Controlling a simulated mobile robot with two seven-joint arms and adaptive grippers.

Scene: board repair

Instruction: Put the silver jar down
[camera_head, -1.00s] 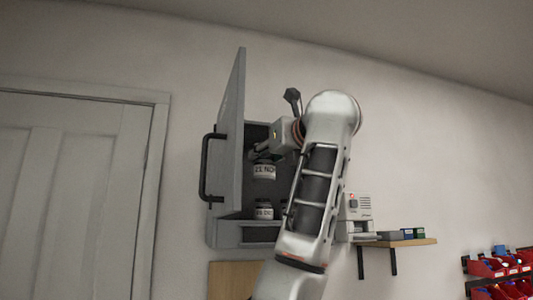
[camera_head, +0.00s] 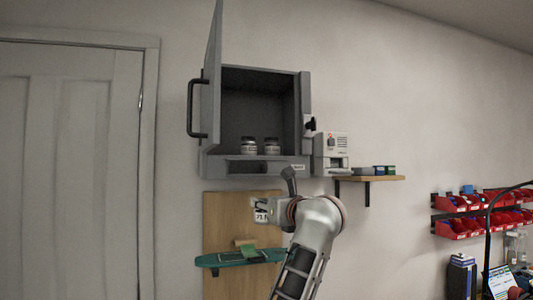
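My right gripper (camera_head: 262,205), on the arm that rises from the bottom just right of centre, is shut around a small jar (camera_head: 262,216) with a white label. The gripper covers much of the jar, and its lid is hard to make out. It hangs below the open grey cabinet (camera_head: 303,90), in front of a wooden panel. Two similar jars with pale labels, a left one (camera_head: 249,146) and a right one (camera_head: 272,147), stand side by side on the cabinet floor. My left gripper is not in view.
The cabinet door (camera_head: 212,80) stands open at the left. A teal holder (camera_head: 225,259) sits on the wooden panel (camera_head: 215,220) below the gripper. At the right are a wall shelf (camera_head: 385,179) with small boxes, a pale device (camera_head: 331,150) and red bins (camera_head: 455,228).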

